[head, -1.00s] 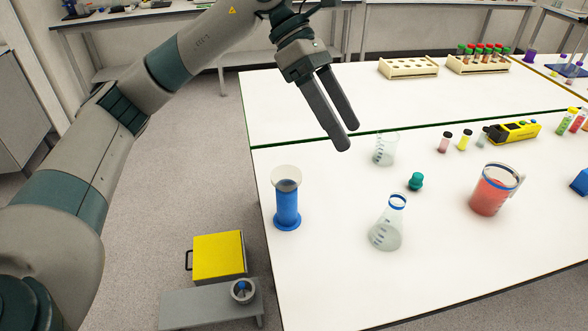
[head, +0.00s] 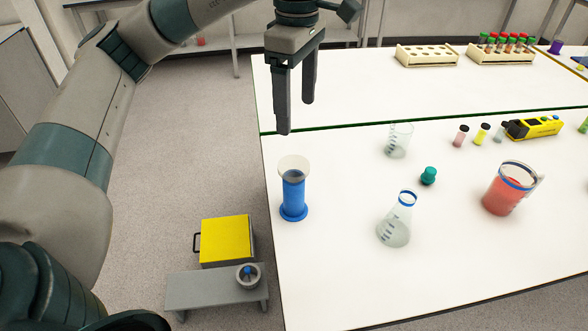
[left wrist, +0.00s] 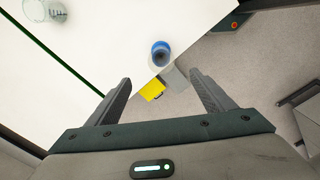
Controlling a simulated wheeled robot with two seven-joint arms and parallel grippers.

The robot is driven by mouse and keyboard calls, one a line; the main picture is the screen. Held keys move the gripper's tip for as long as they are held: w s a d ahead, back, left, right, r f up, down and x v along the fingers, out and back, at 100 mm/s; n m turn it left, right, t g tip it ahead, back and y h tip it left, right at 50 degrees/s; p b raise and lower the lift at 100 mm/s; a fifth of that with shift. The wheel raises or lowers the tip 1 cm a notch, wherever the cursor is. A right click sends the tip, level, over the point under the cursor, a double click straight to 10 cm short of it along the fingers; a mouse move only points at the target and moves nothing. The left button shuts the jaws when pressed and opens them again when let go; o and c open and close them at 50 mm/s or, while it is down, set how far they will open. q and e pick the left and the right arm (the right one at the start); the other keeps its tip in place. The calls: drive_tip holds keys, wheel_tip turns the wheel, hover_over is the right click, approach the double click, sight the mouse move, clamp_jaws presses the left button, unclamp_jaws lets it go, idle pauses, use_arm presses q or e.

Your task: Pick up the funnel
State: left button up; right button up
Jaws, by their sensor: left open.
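A blue cylinder (head: 294,194) with a round base stands upright near the table's left edge. A translucent, flared piece that looks like the funnel (head: 293,165) sits at its top; I cannot tell how deep it reaches inside. In the left wrist view, the cylinder's round blue top (left wrist: 161,47) shows from above, beyond the fingertips, with a dark inside. My left gripper (head: 296,115) is open and empty, pointing down above the funnel and slightly behind it in the picture, apart from it. It also shows in the left wrist view (left wrist: 160,81). My right gripper is not in view.
Right of the cylinder stand a conical flask (head: 395,226), a small beaker (head: 399,141), a green stopper (head: 428,176) and a red-filled beaker (head: 505,194). A yellow box (head: 226,240) and grey stool (head: 205,290) stand beside the table. The table around the cylinder is clear.

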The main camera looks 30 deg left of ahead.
use_arm(q)
drive_tip(key=p, duration=0.4)
hover_over(295, 165)
wheel_tip(295, 165, down, 10)
drive_tip(key=shift+d+f, duration=0.1)
drive_tip(key=shift+f, duration=0.55)
drive_tip(key=shift+f+p, duration=0.6)
drive_tip(key=shift+p, duration=0.25)
wheel_tip(295, 165, down, 3)
drive_tip(key=shift+s+r+p, duration=0.1)
drive_tip(key=shift+p, duration=0.75)
drive_tip(key=shift+f, duration=0.6)
drive_tip(key=c, duration=1.1)
